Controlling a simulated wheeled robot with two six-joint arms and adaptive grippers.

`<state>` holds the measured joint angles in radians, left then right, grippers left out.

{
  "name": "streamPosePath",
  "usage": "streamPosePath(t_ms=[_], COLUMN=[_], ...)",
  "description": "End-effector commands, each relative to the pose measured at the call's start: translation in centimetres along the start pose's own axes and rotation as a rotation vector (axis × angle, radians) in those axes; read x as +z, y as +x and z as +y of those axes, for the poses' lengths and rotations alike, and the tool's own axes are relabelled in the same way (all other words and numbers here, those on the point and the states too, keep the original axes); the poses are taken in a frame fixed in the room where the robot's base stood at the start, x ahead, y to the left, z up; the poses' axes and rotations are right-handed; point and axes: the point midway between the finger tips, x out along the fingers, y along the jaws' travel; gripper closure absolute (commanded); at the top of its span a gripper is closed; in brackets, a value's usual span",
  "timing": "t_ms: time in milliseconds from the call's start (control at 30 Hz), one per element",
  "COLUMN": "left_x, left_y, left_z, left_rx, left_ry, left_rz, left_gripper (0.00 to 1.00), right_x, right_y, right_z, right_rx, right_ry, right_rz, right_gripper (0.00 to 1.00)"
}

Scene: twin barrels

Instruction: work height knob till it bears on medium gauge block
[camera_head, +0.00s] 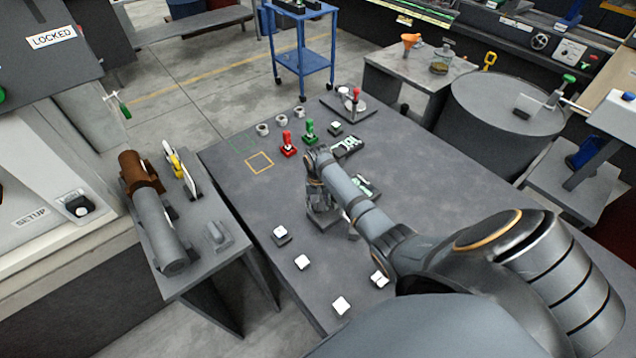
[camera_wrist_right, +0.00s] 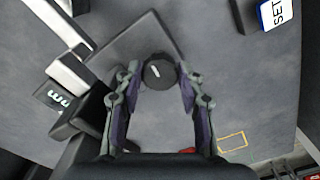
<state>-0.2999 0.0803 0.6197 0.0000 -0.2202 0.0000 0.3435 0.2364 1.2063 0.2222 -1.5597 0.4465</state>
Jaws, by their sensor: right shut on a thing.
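My right gripper (camera_wrist_right: 157,76) is closed around a round black knob (camera_wrist_right: 159,71) with a white mark on its top. The knob sits over a flat grey plate (camera_wrist_right: 135,38). In the head view my right gripper (camera_head: 318,182) points down over a small dark stand (camera_head: 323,218) on the table, hiding most of it. A digital readout (camera_wrist_right: 52,95) and pale metal bars (camera_wrist_right: 68,72) lie left of the knob in the wrist view. I cannot tell which piece is the medium gauge block, or whether anything bears on it. My left gripper is not in view.
The grey table (camera_head: 235,185) has several white-topped pieces along its near side, one of them here (camera_head: 302,262). A red-handled clamp (camera_head: 287,145) and a green-handled one (camera_head: 309,130) stand farther back. A yellow square outline (camera_head: 260,162) marks bare table.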

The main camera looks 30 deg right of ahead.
Motion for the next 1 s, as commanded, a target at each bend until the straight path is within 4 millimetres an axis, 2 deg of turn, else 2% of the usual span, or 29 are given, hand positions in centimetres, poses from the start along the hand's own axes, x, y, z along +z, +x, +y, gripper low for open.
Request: streamPosePath(t_ms=[100,400,1000], left_x=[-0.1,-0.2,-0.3], left_y=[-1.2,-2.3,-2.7], left_z=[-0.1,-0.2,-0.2], left_rx=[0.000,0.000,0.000], left_ry=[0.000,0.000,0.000], left_rz=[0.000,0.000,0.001], left_gripper=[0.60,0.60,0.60], right_x=[0.0,0.0,-0.1], right_y=[-0.3,-0.1,0.0], right_z=[0.0,0.1,0.0], right_rx=[0.001,0.000,0.000], right_ry=[-0.092,-0.268,-0.350], right_rz=[-0.001,0.001,0.002], right_gripper=[0.93,0.93,0.93])
